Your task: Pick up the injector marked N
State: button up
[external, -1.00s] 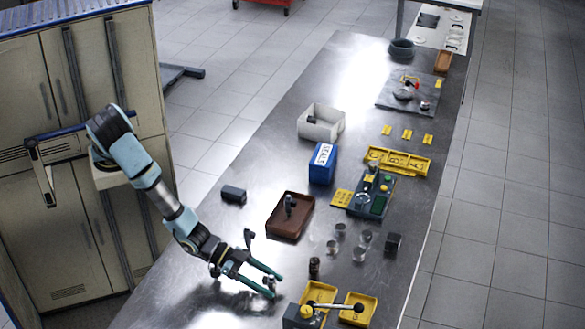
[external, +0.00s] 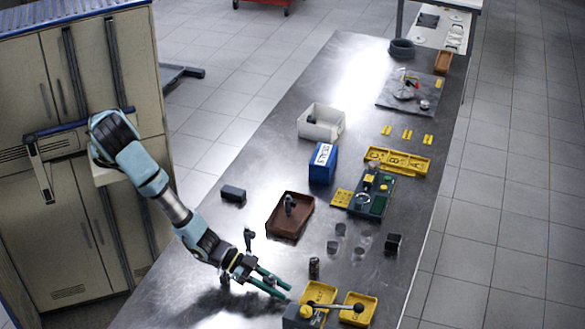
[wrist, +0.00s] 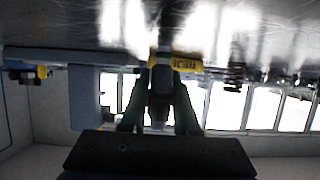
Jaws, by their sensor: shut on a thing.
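My gripper (external: 286,292) is low over the near part of the steel bench, left of the yellow trays. Its green fingers are shut on a dark injector (wrist: 161,92), which shows between them in the wrist view. The fingers mostly hide it in the external view, and no letter on it can be read. Another dark injector (external: 249,238) stands on the bench just behind my gripper. One more (external: 289,204) stands in the brown tray (external: 273,225). Their marks are too small to read.
Yellow trays (external: 357,318) and a lever device (external: 300,316) lie just right of my gripper. A small dark cylinder (external: 314,267) stands close by. A yellow label reading "REJE" (wrist: 188,65) shows in the wrist view.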

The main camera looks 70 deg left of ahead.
grip_shut()
jog(key=shift+r, duration=0.1)
